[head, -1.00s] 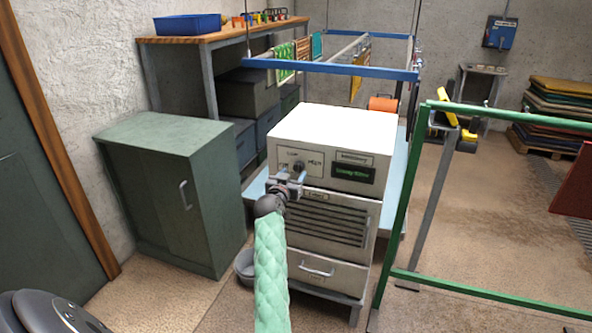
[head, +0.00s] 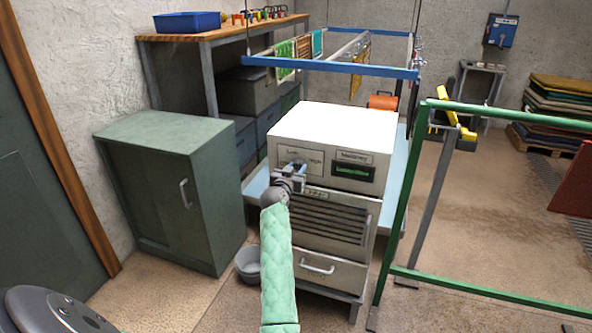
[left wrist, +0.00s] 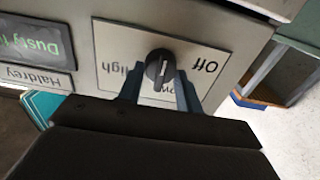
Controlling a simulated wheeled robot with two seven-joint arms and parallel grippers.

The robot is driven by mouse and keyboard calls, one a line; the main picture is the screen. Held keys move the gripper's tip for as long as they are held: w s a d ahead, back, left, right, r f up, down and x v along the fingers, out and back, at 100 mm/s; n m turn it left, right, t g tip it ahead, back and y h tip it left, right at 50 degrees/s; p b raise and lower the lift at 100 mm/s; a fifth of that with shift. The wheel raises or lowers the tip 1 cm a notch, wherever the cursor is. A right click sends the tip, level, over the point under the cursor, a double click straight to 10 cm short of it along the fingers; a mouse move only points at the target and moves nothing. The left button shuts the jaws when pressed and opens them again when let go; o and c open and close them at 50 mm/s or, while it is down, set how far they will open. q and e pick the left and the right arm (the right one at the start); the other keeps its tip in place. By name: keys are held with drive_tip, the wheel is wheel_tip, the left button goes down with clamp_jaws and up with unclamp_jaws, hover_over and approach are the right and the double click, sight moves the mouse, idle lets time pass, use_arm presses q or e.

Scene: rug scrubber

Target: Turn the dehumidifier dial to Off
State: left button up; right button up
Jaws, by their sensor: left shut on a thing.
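The dehumidifier (head: 335,120) is a white cabinet with a vented front, in the middle of the head view. Its black dial (left wrist: 159,67) sits on a white label plate, seen upside down in the left wrist view. "Off" is right of the dial, "High" left, and a partly hidden "Low" below. A pale line on the dial runs nearly upright in that view, between the side words. My left gripper (head: 292,172) is at the panel, its blue-grey fingers either side of the dial and shut on it; the fingers also show in the wrist view (left wrist: 159,92). My right gripper is not in view.
A green cabinet (head: 170,190) stands left of the dehumidifier, with a grey bowl (head: 247,263) on the floor between. A green frame (head: 405,210) stands close on the right. A blue hanging rack (head: 330,67) is behind. A display panel (left wrist: 38,45) is beside the dial plate.

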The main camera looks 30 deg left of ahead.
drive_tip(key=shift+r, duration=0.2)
use_arm(q)
drive_tip(key=shift+n+p, duration=0.5)
drive_tip(key=shift+n, duration=0.3)
drive_tip(key=shift+n+p, duration=0.45)
drive_tip(key=shift+n, duration=0.35)
drive_tip(key=n+p, duration=0.2)
drive_tip(key=n, duration=0.2)
drive_tip(key=shift+a, duration=0.15)
drive_tip(key=n+p, duration=0.2)
drive_tip(key=n, duration=0.2)
drive_tip(key=shift+s+f+n, duration=0.1)
drive_tip(key=shift+f+n, duration=0.05)
drive_tip(key=shift+n, duration=0.25)
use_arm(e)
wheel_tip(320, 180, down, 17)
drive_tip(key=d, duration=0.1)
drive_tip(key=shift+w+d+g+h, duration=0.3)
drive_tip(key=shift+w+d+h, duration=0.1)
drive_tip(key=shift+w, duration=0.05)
use_arm(q)
drive_tip(key=o, duration=1)
